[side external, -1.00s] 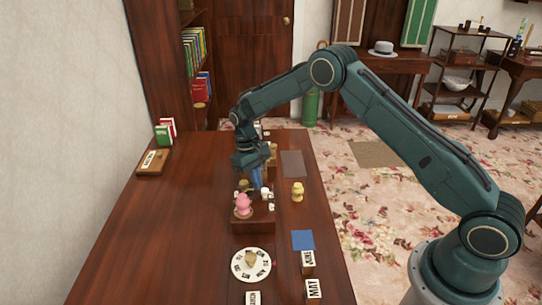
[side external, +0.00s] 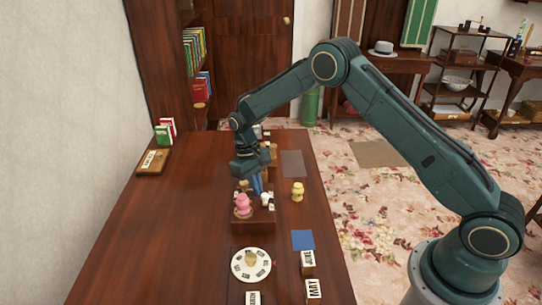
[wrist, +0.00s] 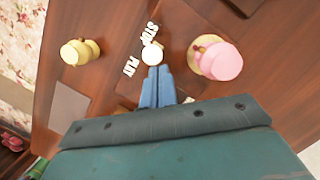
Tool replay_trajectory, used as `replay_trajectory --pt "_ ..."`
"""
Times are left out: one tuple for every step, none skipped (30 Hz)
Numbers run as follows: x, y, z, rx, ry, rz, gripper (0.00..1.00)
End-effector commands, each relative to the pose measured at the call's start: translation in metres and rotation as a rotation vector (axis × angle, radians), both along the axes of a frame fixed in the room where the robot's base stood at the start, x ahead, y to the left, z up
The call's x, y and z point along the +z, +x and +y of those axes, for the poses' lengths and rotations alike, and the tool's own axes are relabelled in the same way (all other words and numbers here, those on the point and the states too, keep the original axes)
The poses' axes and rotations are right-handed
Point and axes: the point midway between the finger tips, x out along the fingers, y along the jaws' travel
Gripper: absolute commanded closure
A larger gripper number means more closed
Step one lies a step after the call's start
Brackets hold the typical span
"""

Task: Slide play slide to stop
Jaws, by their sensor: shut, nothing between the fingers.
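The play slide has a round white knob (wrist: 152,54) on a dark wooden box (side external: 252,227). White STOP (wrist: 151,31) and PLAY (wrist: 131,65) labels lie beside it in the wrist view. The knob appears near the gap between the labels; its exact slide position is unclear. My gripper (wrist: 155,70) has its blue fingers closed together, with their tips right at the knob's edge in the wrist view. It also shows in the side view (side external: 257,193), pointing down over the box. Whether the tips touch the knob is hard to tell.
A white labelled disc (side external: 251,274), blue square (side external: 302,240) and letter blocks (side external: 308,263) are nearer the camera.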

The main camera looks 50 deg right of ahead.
Motion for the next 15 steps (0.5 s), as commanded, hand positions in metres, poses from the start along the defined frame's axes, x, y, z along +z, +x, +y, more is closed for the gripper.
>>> replay_trajectory --pt "0.000 0.000 0.000 0.001 0.000 0.002 1.00" --pt "0.000 0.000 0.000 0.001 0.000 0.002 1.00" --pt "0.001 0.000 0.000 0.001 0.000 0.002 1.00" --pt "0.001 0.000 0.000 0.001 0.000 0.002 1.00" --pt "0.002 0.000 0.000 0.000 0.000 0.002 1.00" --pt "0.004 0.001 0.000 0.000 0.000 0.002 1.00" --pt "0.005 0.001 0.000 0.000 0.000 0.002 1.00" --pt "0.007 0.002 0.000 0.000 0.000 0.001 1.00" --pt "0.010 0.003 0.000 0.000 0.000 0.000 1.00" --pt "0.013 0.003 0.000 0.000 0.000 0.000 1.00" --pt "0.016 0.004 0.000 0.000 0.000 0.000 1.00" --pt "0.020 0.005 0.000 0.000 0.000 -0.001 1.00" --pt "0.024 0.006 0.000 0.000 0.000 -0.002 1.00" --pt "0.028 0.007 0.000 0.000 0.000 -0.002 1.00" --pt "0.033 0.009 0.000 0.000 0.000 -0.002 1.00"
